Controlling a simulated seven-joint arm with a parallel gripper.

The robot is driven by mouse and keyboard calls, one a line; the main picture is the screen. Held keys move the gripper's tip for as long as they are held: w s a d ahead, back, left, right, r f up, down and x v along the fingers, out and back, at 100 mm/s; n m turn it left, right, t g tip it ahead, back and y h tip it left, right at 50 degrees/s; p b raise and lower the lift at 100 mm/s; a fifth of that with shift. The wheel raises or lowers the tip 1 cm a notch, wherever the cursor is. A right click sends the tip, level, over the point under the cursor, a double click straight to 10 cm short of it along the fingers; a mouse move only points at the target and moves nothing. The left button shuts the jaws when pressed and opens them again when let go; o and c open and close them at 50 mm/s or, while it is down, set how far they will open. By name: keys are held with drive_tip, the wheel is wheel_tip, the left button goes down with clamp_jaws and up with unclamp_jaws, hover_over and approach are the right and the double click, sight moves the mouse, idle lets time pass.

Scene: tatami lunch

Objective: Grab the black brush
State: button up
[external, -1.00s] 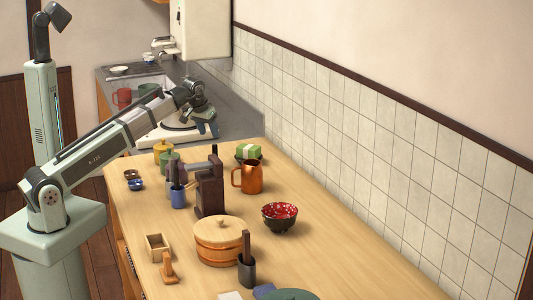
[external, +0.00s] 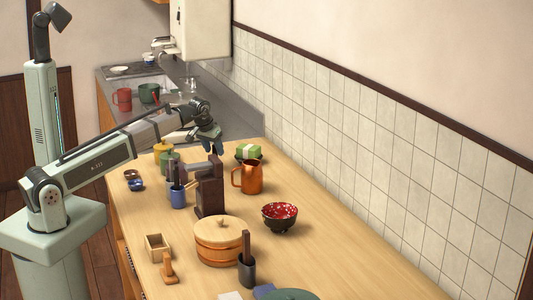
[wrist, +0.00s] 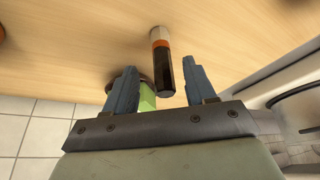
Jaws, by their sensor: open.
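In the wrist view, a short black cylinder with an orange band and a pale end, likely the black brush (wrist: 162,65), shows between and beyond my two fingertips. My gripper (wrist: 157,82) is open, with a blue finger on each side of it in the picture and a gap to both. The black end points toward the gripper's palm. In the external view, my gripper (external: 208,141) hangs above the far end of the table, just above the tall dark brown stand (external: 210,190). I cannot clearly pick out the brush there.
A copper pitcher (external: 248,178), blue cup (external: 178,197) and yellow pot (external: 162,152) stand nearby. The tiled wall (external: 340,150) bounds the right.

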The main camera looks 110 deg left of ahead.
drive_tip(key=shift+x, duration=1.85)
drive_tip(key=shift+s, duration=0.25)
drive_tip(key=shift+c, duration=0.3)
clamp_jaws()
drive_tip(key=shift+r, duration=0.1)
